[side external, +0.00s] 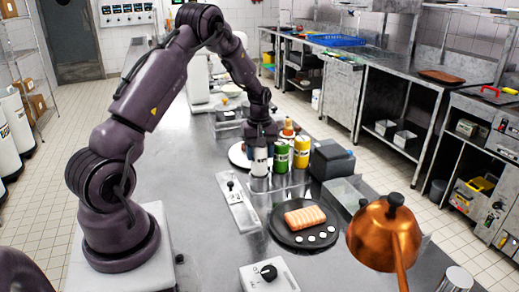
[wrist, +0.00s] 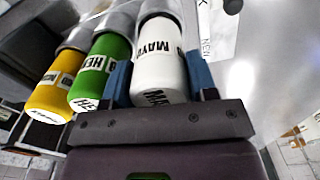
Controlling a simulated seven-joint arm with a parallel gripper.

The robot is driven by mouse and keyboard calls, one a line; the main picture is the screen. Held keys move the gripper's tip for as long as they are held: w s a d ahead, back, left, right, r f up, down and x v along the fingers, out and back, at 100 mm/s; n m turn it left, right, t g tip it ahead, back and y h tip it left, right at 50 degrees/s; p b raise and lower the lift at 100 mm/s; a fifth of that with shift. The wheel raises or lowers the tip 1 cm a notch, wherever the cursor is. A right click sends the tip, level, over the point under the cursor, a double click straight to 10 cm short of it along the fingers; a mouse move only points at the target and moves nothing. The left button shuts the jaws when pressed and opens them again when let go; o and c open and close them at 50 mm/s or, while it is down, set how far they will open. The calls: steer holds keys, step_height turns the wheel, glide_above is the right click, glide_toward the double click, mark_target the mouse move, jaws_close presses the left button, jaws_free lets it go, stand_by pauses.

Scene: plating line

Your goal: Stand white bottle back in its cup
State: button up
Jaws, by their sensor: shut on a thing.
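My gripper (side external: 261,142) is shut on the white bottle (side external: 259,160), which is upright below it. In the wrist view the white bottle (wrist: 158,65), with black lettering, sits between the two blue fingers of my gripper (wrist: 160,85). The bottle's lower end meets the grey metal cup (side external: 260,184), which also shows in the wrist view (wrist: 158,8). I cannot tell whether the bottle rests on the cup's bottom. The green bottle (side external: 281,155) and yellow bottle (side external: 301,152) stand in neighbouring cups of the same row.
A dark plate (side external: 284,236) with a pink-orange food slab (side external: 305,217) and white dots lies in front. A copper pot or lamp (side external: 383,233) is at front right. Dark grey containers (side external: 331,160) stand right of the bottles. A white control box (side external: 269,275) is at the front edge.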

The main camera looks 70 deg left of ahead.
steer(key=shift+f, duration=0.1)
steer(key=o, duration=1.1)
steer(key=shift+r, duration=3.5)
steer(key=s+d+r+m+t, duration=0.2)
steer(key=s+d+r+m, duration=0.3)
steer(key=d, duration=0.4)
steer(key=s+d+r+m+t, duration=0.1)
steer(key=s+d+r+m, duration=0.5)
steer(key=d, duration=0.4)
steer(key=s+d+r+m+t, duration=0.2)
steer(key=s+d+r+m, duration=0.3)
steer(key=d, duration=0.4)
steer(key=shift+s+d+r+t, duration=0.2)
steer(key=shift+r+t, duration=0.1)
steer(key=shift+r, duration=0.4)
